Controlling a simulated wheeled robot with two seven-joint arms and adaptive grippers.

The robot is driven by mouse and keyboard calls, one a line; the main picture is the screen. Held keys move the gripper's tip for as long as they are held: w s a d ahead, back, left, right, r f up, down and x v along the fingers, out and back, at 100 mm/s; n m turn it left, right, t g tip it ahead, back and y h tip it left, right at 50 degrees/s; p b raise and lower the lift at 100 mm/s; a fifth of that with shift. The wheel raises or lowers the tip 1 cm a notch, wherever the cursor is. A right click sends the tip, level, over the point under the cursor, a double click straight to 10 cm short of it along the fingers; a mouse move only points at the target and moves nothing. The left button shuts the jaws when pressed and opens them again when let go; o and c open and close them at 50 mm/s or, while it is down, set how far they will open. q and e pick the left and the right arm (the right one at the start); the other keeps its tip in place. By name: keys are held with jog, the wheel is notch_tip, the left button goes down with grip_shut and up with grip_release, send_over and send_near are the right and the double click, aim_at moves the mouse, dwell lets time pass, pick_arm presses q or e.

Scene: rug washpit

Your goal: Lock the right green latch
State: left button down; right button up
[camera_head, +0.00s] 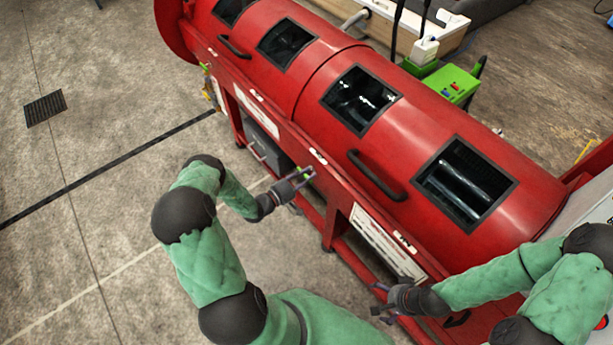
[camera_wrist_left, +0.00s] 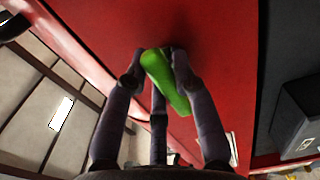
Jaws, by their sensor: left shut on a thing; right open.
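A green latch (camera_wrist_left: 168,82) sits on the red front of the rug washing machine (camera_head: 320,55). In the left wrist view it is a bright green handle, slanting from upper left to lower right. My left gripper (camera_head: 302,176) is shut on it, with fingers on both sides; the fingers also show in the left wrist view (camera_wrist_left: 158,75). In the head view only a small bit of green shows between the fingertips. My right gripper (camera_head: 380,300) is open and empty, low in front of the machine's right part.
The machine's lid has several dark windows and black handles (camera_head: 377,176). Another small green and yellow fitting (camera_head: 210,86) is on the machine's left front. A green box (camera_head: 451,83) stands behind.

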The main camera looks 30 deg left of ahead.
pick_arm(q)
jog(key=shift+f, duration=0.1)
dwell(0.5)
jog(key=c, duration=1)
grip_release()
jog(key=v, duration=1.2)
jog(key=shift+d, duration=0.1)
